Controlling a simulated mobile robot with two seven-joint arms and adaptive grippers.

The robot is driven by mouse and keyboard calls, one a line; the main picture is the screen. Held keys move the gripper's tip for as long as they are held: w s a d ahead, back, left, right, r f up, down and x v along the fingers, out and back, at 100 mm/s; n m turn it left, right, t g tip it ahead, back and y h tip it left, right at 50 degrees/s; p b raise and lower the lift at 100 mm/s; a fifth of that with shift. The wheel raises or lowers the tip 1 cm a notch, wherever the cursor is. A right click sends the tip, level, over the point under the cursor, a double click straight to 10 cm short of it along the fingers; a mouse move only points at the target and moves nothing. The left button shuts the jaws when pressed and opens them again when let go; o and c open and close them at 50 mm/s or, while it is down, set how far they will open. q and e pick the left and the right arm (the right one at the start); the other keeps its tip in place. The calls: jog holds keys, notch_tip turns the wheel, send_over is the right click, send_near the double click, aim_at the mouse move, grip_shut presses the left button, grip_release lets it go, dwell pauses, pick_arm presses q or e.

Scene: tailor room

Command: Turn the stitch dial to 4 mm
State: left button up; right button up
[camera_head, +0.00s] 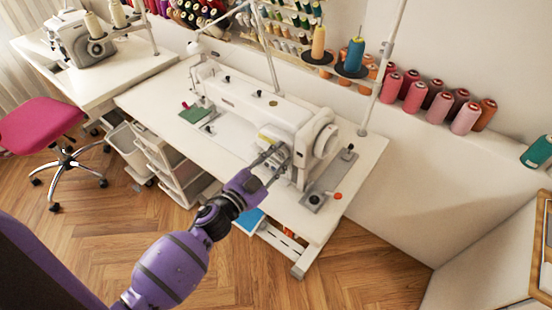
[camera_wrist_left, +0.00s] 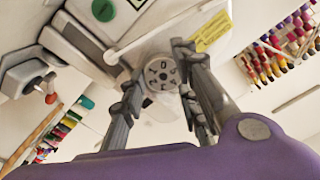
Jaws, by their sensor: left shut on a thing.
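The white sewing machine (camera_head: 262,112) stands on its white table, with its end column and round handwheel (camera_head: 326,140) at the right. In the left wrist view the stitch dial (camera_wrist_left: 161,74) is a pale round disc with dark numbers. The numbers look turned over, and I cannot tell which one is at the mark. My left gripper (camera_head: 277,156) reaches the front of the machine's column. Its fingers lie on both sides of the dial, shut on it. In the head view the gripper hides the dial. My right gripper is not in view.
A yellow label (camera_wrist_left: 212,31) is beside the dial. A thread stand pole (camera_head: 380,70) rises behind the machine. Pink and red spools (camera_head: 436,100) line the ledge at the right. A pink chair (camera_head: 38,127) and a second machine (camera_head: 82,40) are at the left.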

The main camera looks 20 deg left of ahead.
pick_arm(q)
jog(key=shift+s+d+f+m, duration=0.1)
jog(key=shift+d+m, duration=0.05)
jog(key=shift+m, duration=0.45)
jog(key=shift+d+f+m, duration=0.1)
jog(key=shift+m, duration=0.5)
jog(key=shift+f, duration=0.1)
jog(key=o, duration=1)
jog(key=shift+s+a, duration=0.2)
jog(key=shift+s, duration=0.05)
jog(key=v, duration=1.1)
jog(key=shift+s, duration=0.25)
